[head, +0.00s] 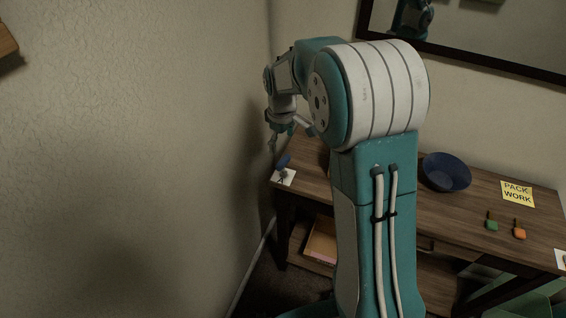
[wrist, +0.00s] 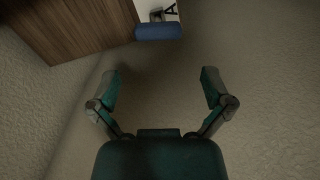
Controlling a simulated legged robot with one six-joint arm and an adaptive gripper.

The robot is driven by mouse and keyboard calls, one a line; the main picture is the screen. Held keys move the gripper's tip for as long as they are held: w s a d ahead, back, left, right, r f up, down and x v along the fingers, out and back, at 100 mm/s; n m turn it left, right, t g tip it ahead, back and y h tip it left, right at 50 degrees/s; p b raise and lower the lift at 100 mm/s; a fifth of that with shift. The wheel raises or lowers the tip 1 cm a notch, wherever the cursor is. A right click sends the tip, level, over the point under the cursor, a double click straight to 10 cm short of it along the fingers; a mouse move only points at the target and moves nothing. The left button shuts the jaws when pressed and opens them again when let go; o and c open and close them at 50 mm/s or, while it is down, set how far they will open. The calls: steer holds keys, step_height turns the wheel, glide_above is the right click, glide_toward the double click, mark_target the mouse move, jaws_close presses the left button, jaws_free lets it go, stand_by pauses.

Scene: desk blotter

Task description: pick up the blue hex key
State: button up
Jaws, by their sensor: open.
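The blue hex key shows in the head view (head: 283,161) at the desk's left end, by a white card (head: 290,180). In the wrist view its blue handle (wrist: 158,31) lies at the top centre, across the desk's edge as seen from here. A short grey metal part shows above the handle, over the white card (wrist: 171,13), which bears a black letter. My gripper (wrist: 160,77) is open and empty, its fingers spread wide below the handle in the picture and apart from it. In the head view my gripper (head: 290,137) is above the desk's left end, small and partly unclear.
The wooden desk (head: 480,205) stands against a wall, with another wall close on the left. My arm hides the middle.

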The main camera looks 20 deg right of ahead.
mark_target(283, 160)
step_height(283, 160, down, 10)
steer(key=shift+d+r, duration=0.15)
steer(key=shift+r, duration=0.1)
steer(key=c, duration=1)
